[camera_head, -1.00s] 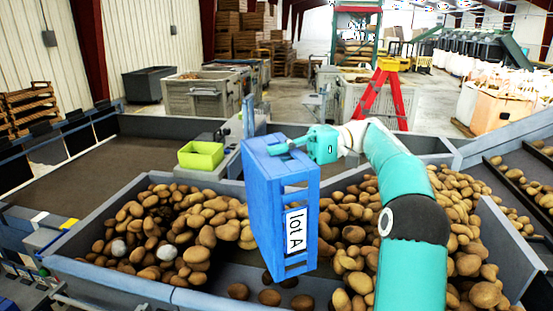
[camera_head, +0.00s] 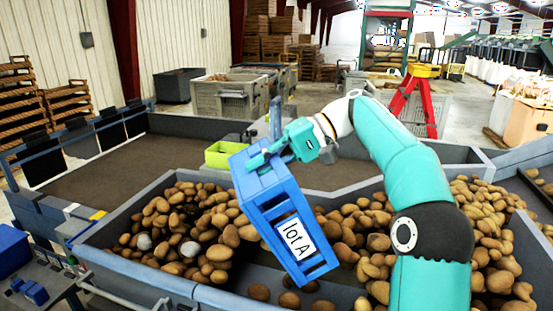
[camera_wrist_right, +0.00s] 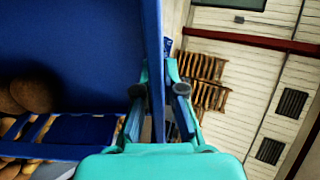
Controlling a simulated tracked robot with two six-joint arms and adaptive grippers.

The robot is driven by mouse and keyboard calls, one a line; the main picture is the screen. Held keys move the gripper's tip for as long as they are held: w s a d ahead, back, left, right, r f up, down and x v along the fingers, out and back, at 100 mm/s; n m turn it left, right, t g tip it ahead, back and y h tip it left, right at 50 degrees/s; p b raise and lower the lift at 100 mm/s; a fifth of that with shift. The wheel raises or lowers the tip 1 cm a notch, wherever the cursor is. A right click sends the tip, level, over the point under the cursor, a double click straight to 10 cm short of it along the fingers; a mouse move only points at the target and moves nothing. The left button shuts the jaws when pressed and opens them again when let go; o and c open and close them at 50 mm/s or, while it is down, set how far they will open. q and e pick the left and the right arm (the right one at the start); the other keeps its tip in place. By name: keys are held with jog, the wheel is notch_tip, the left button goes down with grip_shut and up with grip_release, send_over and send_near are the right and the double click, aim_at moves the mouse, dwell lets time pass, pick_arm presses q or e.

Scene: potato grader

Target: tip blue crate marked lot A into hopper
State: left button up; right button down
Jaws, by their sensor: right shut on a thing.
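The blue crate marked lot A (camera_head: 268,208) hangs over the grey hopper (camera_head: 150,283) in the head view, tilted, with its label side facing me and its lower end to the right. My right gripper (camera_head: 268,157) is shut on the crate's upper wall. In the right wrist view the gripper (camera_wrist_right: 158,100) has the blue crate wall (camera_wrist_right: 152,55) between its fingers. A couple of brown potatoes (camera_wrist_right: 32,93) show against the blue inside the crate. Many potatoes lie in the hopper. My left gripper is not in view.
A lime-green bin (camera_head: 222,153) stands on the frame behind the crate. A blue box (camera_head: 12,245) is at the left edge. A red step ladder (camera_head: 420,100) and grey bins (camera_head: 228,97) stand farther back.

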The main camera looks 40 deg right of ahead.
jog(key=w+a+f+g+h, duration=0.2)
jog(key=w+a+h, duration=0.1)
jog(key=a, duration=0.4)
jog(key=shift+w+f+h, duration=0.3)
jog(key=shift+w+f, duration=0.05)
jog(key=shift+w, duration=0.2)
jog(key=shift+a+f, duration=0.1)
jog(key=shift+a, duration=0.05)
jog(key=w+a+f+g+h, duration=0.2)
jog(key=a+f+h, duration=0.2)
jog(key=f, duration=0.4)
jog(key=w+a+f+g+h, duration=0.2)
jog(key=w+a+f+h, duration=0.1)
jog(key=f, duration=0.6)
jog(key=shift+a+f+g+h, duration=0.2)
jog(key=shift+a+g+h, duration=0.1)
jog(key=shift+a+h, duration=0.3)
jog(key=shift+a, duration=0.1)
